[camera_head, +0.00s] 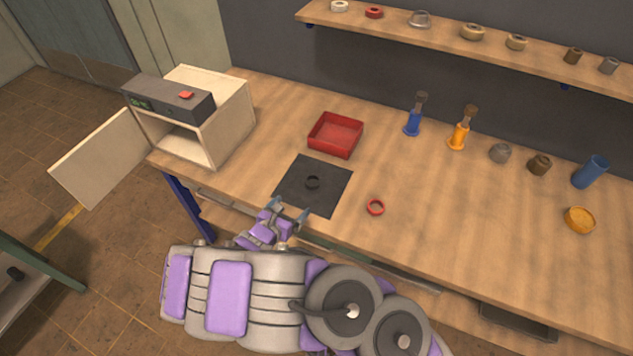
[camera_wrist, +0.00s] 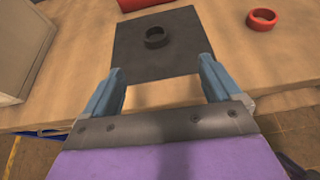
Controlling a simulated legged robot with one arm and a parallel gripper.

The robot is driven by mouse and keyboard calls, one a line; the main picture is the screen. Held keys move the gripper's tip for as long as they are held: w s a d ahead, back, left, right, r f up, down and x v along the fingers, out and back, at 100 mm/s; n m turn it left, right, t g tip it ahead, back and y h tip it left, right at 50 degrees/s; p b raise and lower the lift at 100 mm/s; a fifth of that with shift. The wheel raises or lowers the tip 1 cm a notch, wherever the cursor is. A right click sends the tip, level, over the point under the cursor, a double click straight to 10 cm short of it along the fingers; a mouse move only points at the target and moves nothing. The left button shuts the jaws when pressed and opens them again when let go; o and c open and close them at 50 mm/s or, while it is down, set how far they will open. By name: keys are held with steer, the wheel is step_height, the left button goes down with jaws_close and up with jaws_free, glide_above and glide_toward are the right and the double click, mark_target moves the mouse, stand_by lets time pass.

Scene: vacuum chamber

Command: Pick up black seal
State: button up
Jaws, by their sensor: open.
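The black seal (camera_head: 312,183) is a small dark ring lying on a dark square mat (camera_head: 330,202) on the wooden bench. It also shows in the wrist view (camera_wrist: 155,37), on the mat's middle. My gripper (camera_head: 289,208) is open and empty at the bench's front edge, in front of the mat. In the wrist view its two blue-grey fingers (camera_wrist: 163,75) are spread apart. The seal appears beyond the fingertips, between their lines, and is not touched.
A red ring (camera_head: 375,207) lies right of the mat. A red tray (camera_head: 335,135) stands behind it. An open white box-like chamber (camera_head: 213,113) stands at the left, its door swung out. A shelf (camera_head: 450,48) hangs behind.

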steer(key=a+f, duration=0.2)
steer(key=b, duration=0.3)
glide_toward(308, 185)
steer(key=w+d, duration=0.1)
steer(key=w+f, duration=0.1)
steer(key=w+d, duration=0.1)
steer(key=shift+w+d+f, duration=0.25)
steer(key=shift+d+f, duration=0.1)
steer(key=shift+w+a+f, duration=0.15)
steer(key=shift+w+a, duration=0.25)
steer(key=shift+a, duration=0.25)
steer(key=shift+w+f+b, duration=0.2)
steer(key=shift+w+b, duration=0.1)
steer(key=shift+b, duration=0.1)
steer(key=w+d, duration=0.1)
steer(key=w, duration=0.1)
steer(key=w+d+f+b, duration=0.1)
steer(key=d, duration=0.1)
steer(key=shift+w+d, duration=0.25)
steer(key=shift+w, duration=0.1)
steer(key=shift+a, duration=0.6)
steer(key=shift+c, duration=0.7)
steer(key=shift+a+f, duration=0.15)
steer(key=shift+a, duration=0.15)
steer(key=c, duration=0.3)
steer(key=shift+d, duration=0.65)
steer(key=c, duration=0.6)
steer(key=shift+c, duration=0.4)
steer(key=shift+a, duration=0.1)
steer(key=shift+a, duration=0.2)
